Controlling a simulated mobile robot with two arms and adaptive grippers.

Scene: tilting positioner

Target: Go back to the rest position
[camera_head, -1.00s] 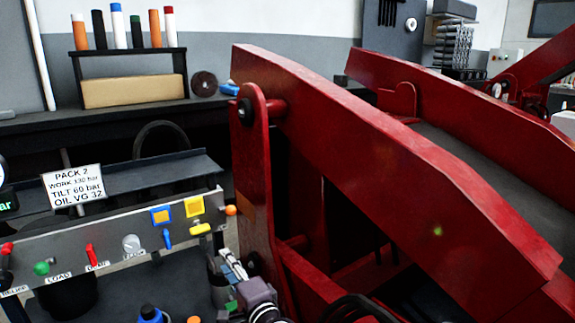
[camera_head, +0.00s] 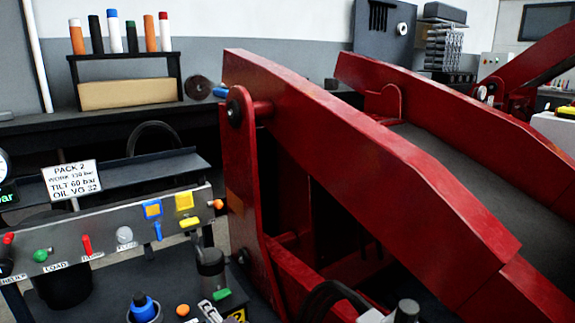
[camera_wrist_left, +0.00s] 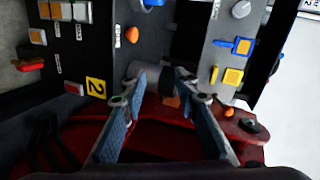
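My right gripper does not show in either view.
The red tilting positioner (camera_head: 370,170) fills the middle and right. The panel carries a blue switch (camera_head: 153,210) and a yellow switch (camera_head: 184,201). A blue-capped item (camera_head: 143,306) stands in front. A sign (camera_head: 72,180) is behind the panel. A bench (camera_head: 60,125) runs along the back.

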